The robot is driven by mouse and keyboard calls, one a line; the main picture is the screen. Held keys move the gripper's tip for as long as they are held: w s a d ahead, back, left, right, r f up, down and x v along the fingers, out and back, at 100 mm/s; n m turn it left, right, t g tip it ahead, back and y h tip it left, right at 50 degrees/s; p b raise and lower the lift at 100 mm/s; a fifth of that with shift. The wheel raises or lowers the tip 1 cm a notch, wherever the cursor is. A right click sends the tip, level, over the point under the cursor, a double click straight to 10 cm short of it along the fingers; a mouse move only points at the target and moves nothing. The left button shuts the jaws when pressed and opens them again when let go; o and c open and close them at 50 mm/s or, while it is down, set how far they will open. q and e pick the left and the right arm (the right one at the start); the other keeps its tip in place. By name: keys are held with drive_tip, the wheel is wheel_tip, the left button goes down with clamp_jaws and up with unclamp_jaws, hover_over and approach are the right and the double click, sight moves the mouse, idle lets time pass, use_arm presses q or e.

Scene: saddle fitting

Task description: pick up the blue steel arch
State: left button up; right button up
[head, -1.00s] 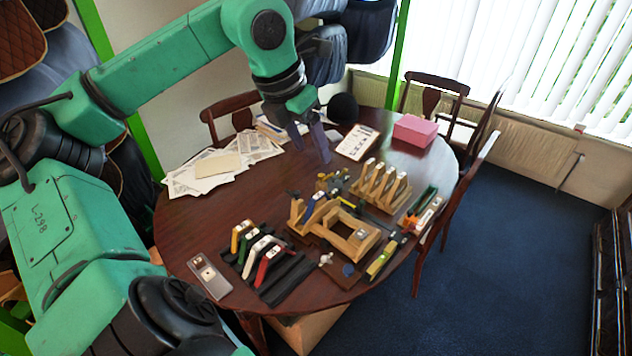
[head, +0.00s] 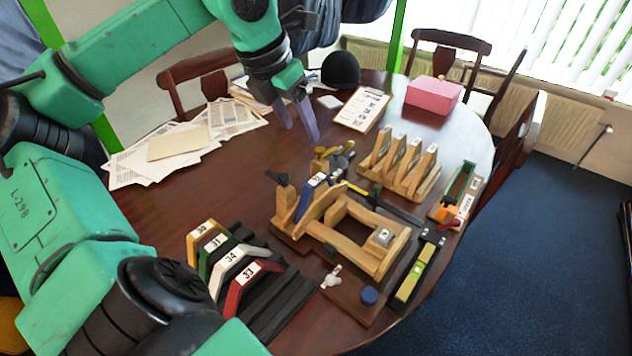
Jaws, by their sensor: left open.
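The blue steel arch (head: 307,199), with a white label reading 32, sits tilted at the left end of the wooden saddle fixture (head: 375,256). Part of it is hidden by the fixture's wooden upright. My left gripper (head: 296,120) is open and empty, fingers pointing down, above the table behind the blue arch and clear of it. My right gripper is not in view.
Yellow, green, white and red arches (head: 232,262) stand in a black rack front left. A wooden rack with several uprights (head: 400,166) is behind the fixture. Papers (head: 172,150), a clipboard (head: 362,109) and a pink box (head: 434,95) lie towards the back. The table's left middle is clear.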

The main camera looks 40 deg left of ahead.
sight(317, 179)
use_arm(q)
drive_tip(key=x, duration=0.5)
drive_tip(key=s+x, duration=0.1)
drive_tip(key=x, duration=1)
drive_tip(key=shift+s+a+f+p, duration=0.15)
drive_tip(key=shift+f+p, duration=0.15)
drive_tip(key=shift+a+f, duration=0.1)
drive_tip(key=shift+f, duration=0.15)
drive_tip(key=shift+r, duration=0.1)
clamp_jaws()
